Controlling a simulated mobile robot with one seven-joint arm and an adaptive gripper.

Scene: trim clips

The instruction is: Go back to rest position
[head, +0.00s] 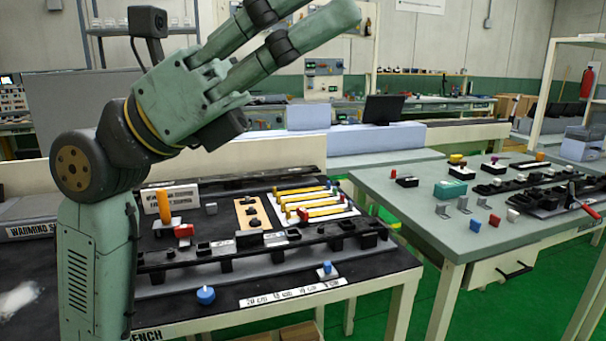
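My gripper (290,28) is raised high at the top of the head view, pointing up and to the right. Its green finger links with dark joints run to the top edge, where part is cut off. No object shows in it, but its tips are not clear enough to tell open from shut. It is well above the black bench (200,306) in the picture. My green arm stands at the left and hides part of that bench.
The black bench carries a long black clip rail (265,250), yellow bars (310,208), a blue knob (206,295) and small blocks. A grey-green table (480,240) at right holds a teal block (450,190), brackets and a red-handled clamp (582,200). Green floor shows between them.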

